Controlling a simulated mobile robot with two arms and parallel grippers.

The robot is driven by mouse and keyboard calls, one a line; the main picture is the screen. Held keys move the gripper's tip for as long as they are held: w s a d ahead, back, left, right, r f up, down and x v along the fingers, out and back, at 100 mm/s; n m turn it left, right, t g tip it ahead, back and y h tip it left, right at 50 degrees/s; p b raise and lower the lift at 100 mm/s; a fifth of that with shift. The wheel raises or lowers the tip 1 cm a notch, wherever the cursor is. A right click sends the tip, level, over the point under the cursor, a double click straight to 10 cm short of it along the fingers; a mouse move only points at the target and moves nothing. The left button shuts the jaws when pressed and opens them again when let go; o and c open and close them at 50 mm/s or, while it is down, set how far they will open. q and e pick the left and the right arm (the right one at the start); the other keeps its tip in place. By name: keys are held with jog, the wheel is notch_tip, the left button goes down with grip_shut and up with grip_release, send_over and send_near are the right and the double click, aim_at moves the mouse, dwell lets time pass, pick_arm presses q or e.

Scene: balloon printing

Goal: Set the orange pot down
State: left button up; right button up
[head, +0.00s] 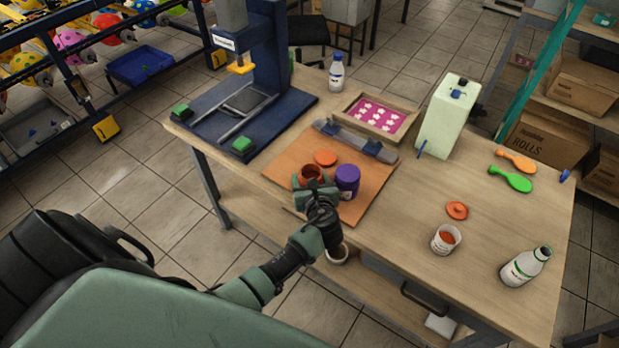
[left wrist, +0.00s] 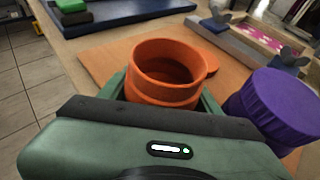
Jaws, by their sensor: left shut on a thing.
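The orange pot (head: 311,173) is open at the top and upright at the front part of the brown mat (head: 365,191) on the table. My left gripper (head: 316,189) is shut on the orange pot. In the left wrist view the orange pot (left wrist: 167,72) stands between the green fingers, its rim and hollow inside showing. I cannot tell whether its base touches the mat. A purple pot (head: 347,178) with a lid stands just right of it. An orange lid (head: 325,157) lies behind it on the mat. My right gripper is not in view.
A blue press (head: 262,60) stands at the back left. A framed screen with white stars (head: 378,113) and a pale green container (head: 447,115) stand behind the mat.

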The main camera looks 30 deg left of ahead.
pick_arm(q)
jog(key=o, duration=1.3)
jog(key=shift+f, duration=0.1)
jog(key=shift+s+d+r, duration=0.15)
jog(key=shift+s+r, duration=0.05)
jog(key=shift+r, duration=0.05)
jog(key=v, duration=1.1)
jog(key=shift+s+d, duration=0.2)
jog(key=shift+r, duration=0.15)
